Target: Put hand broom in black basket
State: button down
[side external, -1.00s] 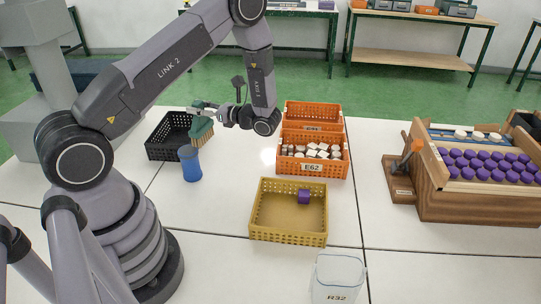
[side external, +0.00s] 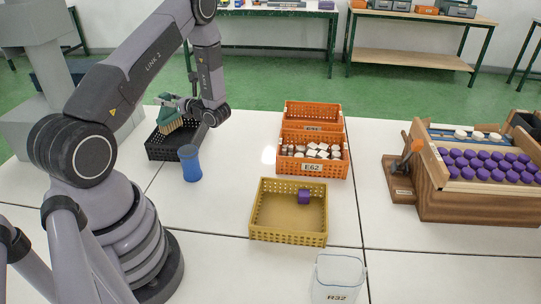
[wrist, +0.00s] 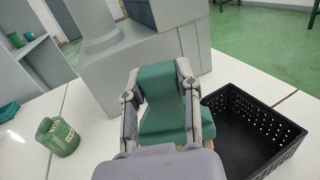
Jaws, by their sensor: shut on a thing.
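The hand broom (side external: 170,118) has a green body and tan bristles pointing down. My gripper (side external: 180,103) is shut on it, and in the wrist view the green broom (wrist: 158,90) sits between the two fingers (wrist: 160,97). The black basket (side external: 157,147) stands at the back left of the table. In the side view the broom is over or in front of the basket; its bristles overlap the basket's opening. In the wrist view the basket (wrist: 285,135) lies to the right of the broom, partly hidden by it. I cannot tell the exact height of the bristles above the basket.
A blue cup (side external: 190,165) stands just in front of the basket. Orange baskets (side external: 313,169), one with white pieces, and a yellow basket (side external: 289,240) with a purple piece stand to the right. A green container (wrist: 58,137) shows at left in the wrist view.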

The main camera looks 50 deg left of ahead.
jog(key=w+a+f, duration=0.3)
jog(key=a+f, duration=0.1)
jog(key=f, duration=0.5)
jog(key=shift+a, duration=0.3)
jog(key=shift+w+f, duration=0.1)
jog(key=shift+f, duration=0.15)
jog(key=c, duration=0.8)
grip_release()
